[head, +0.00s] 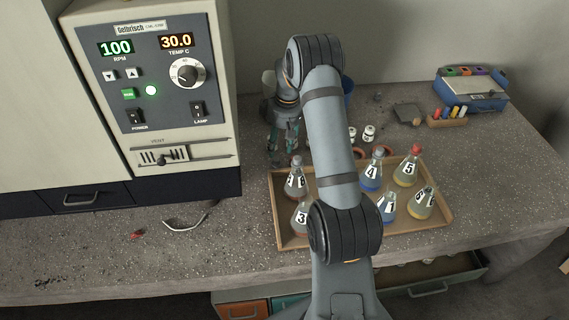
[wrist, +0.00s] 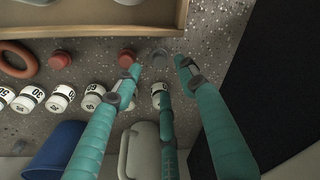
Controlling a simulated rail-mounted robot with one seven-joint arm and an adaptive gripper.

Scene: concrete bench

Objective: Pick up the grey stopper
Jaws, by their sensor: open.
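The grey stopper (wrist: 159,57) appears in the wrist view as a small, dull grey piece on the speckled bench, close to the tips of my fingers. My gripper (wrist: 157,70) has teal fingers spread apart, with nothing held between them. The stopper lies just beyond the fingertips, between the left and right fingers; I cannot tell the height gap. In the head view my gripper (head: 285,148) points down at the bench behind the tray's left corner. I cannot make out the stopper there.
A red stopper (wrist: 127,58) lies close beside the left finger; another (wrist: 61,59) is farther left, near a red ring (wrist: 17,58). A numbered white-capped vial (wrist: 159,89) stands by the fingers. The wooden tray (head: 283,243) holds numbered flasks. The instrument cabinet (head: 222,100) stands left.

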